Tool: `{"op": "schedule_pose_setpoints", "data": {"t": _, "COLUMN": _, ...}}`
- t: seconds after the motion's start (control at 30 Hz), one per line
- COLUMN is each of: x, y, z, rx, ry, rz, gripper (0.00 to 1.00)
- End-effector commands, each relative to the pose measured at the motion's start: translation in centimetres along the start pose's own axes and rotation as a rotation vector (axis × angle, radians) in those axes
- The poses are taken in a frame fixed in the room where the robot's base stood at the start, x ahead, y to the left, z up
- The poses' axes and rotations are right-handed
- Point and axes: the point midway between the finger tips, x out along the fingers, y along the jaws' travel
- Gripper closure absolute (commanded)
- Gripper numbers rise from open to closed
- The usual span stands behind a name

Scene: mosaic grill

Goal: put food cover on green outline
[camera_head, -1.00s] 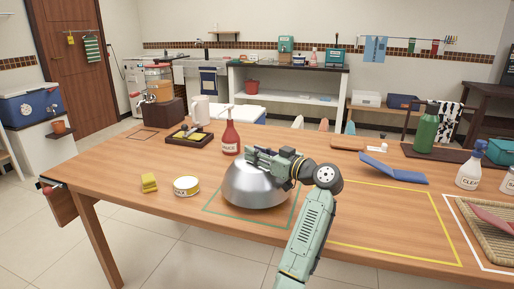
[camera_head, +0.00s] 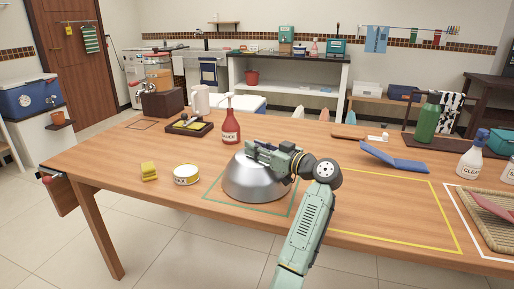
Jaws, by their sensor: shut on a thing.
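The food cover (camera_head: 252,184) is a shiny silver dome on the wooden table, inside or over the green outline (camera_head: 243,211). The outline's front, left and right edges show around it; the dome hides part of the back. Whether its rim fully touches the table is hard to tell. My gripper (camera_head: 258,152) is at the top of the dome, shut on its handle, which the fingers hide. My arm reaches in from the lower right.
A red sauce bottle (camera_head: 231,127) stands just behind the dome. A yellow outline (camera_head: 395,240) and a blue folded item (camera_head: 393,160) lie to the right.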

Motion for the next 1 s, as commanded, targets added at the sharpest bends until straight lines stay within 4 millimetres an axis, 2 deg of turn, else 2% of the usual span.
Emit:
{"op": "schedule_pose_setpoints", "data": {"t": 0.17, "x": 0.0, "y": 0.0, "z": 0.4, "rx": -0.001, "ry": 0.002, "rz": 0.000, "gripper": 1.00}}
{"op": "schedule_pose_setpoints", "data": {"t": 0.2, "x": 0.0, "y": 0.0, "z": 0.2, "rx": -0.001, "ry": 0.002, "rz": 0.000, "gripper": 0.72}}
{"op": "schedule_pose_setpoints", "data": {"t": 0.5, "x": 0.0, "y": 0.0, "z": 0.3, "rx": 0.000, "ry": 0.001, "rz": 0.000, "gripper": 0.52}}
{"op": "schedule_pose_setpoints", "data": {"t": 0.83, "x": -0.1, "y": 0.0, "z": 0.4, "rx": 0.001, "ry": -0.001, "rz": 0.000, "gripper": 0.51}}
{"op": "schedule_pose_setpoints", "data": {"t": 1.0, "x": -1.9, "y": 0.1, "z": 0.4, "rx": 0.000, "ry": 0.000, "rz": 0.003, "gripper": 0.51}}
